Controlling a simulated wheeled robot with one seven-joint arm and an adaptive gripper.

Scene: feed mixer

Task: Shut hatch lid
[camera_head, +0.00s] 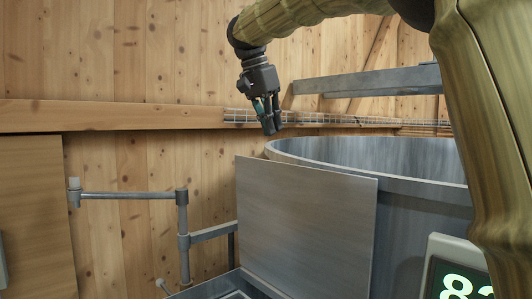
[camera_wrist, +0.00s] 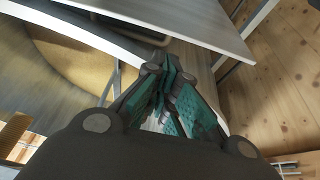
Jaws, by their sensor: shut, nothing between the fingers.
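The hatch lid (camera_head: 305,225) is a flat grey metal panel. It stands raised, close to upright, in front of the round mixer tub (camera_head: 420,190). In the wrist view the lid shows as a pale panel (camera_wrist: 190,18) at the top. My gripper (camera_head: 272,130) points down above and behind the lid's upper left edge, near the tub's rim, and looks apart from both. In the wrist view its teal-padded fingers (camera_wrist: 168,88) are together with nothing between them. The hatch opening is mostly hidden; part of a metal frame (camera_head: 212,286) shows at the lid's lower left.
A grey pipe rail (camera_head: 130,195) stands left of the lid. A metal beam (camera_head: 370,82) crosses behind the tub. A wooden wall with a ledge (camera_head: 110,115) runs behind.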

